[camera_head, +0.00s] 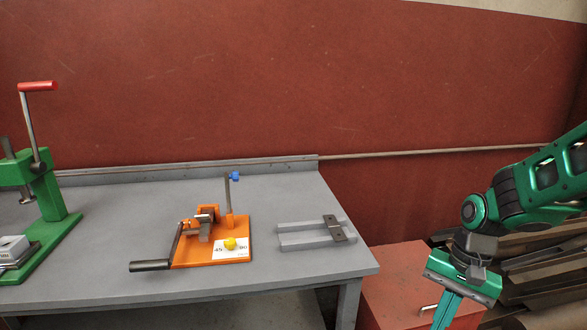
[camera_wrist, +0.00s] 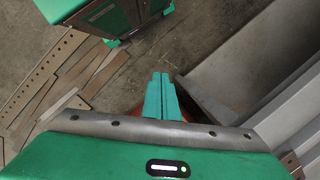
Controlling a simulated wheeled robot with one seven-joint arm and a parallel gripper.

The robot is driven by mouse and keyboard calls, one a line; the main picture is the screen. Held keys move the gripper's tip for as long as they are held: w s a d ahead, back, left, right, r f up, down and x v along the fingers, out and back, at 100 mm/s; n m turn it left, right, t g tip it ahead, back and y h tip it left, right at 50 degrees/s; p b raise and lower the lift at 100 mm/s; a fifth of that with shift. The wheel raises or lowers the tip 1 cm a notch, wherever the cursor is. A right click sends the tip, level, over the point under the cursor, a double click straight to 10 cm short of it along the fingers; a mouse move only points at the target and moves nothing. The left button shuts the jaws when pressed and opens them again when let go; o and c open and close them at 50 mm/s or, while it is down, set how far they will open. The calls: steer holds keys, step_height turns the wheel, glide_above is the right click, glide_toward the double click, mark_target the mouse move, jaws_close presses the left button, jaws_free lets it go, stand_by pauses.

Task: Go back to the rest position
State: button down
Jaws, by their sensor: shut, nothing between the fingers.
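My gripper (camera_head: 447,312) hangs at the lower right of the head view, pointing down, at the end of my green arm. It is off the right end of the grey workbench (camera_head: 100,218), in front of a red cabinet (camera_head: 390,280). Its two teal fingers lie together with nothing between them. In the wrist view the closed fingers (camera_wrist: 160,78) show at the middle, with grey floor beyond them.
On the bench stand a green press (camera_head: 48,195) with a red handle, an orange bending fixture (camera_head: 185,255) with a yellow knob, and a grey two-rail piece (camera_head: 305,238). Metal bars (camera_head: 545,260) are stacked at the far right. Floor shows in the wrist view.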

steer(key=s+d+r+h, duration=0.1)
steer(key=s+d+r, duration=0.3)
steer(key=s, duration=0.3)
steer(key=s+d+r+n+t, duration=0.1)
steer(key=s+d+r, duration=0.3)
steer(key=s+d, duration=0.2)
steer(key=shift+s+d+h, duration=0.4)
steer(key=shift+s, duration=0.1)
steer(key=shift+a, duration=0.1)
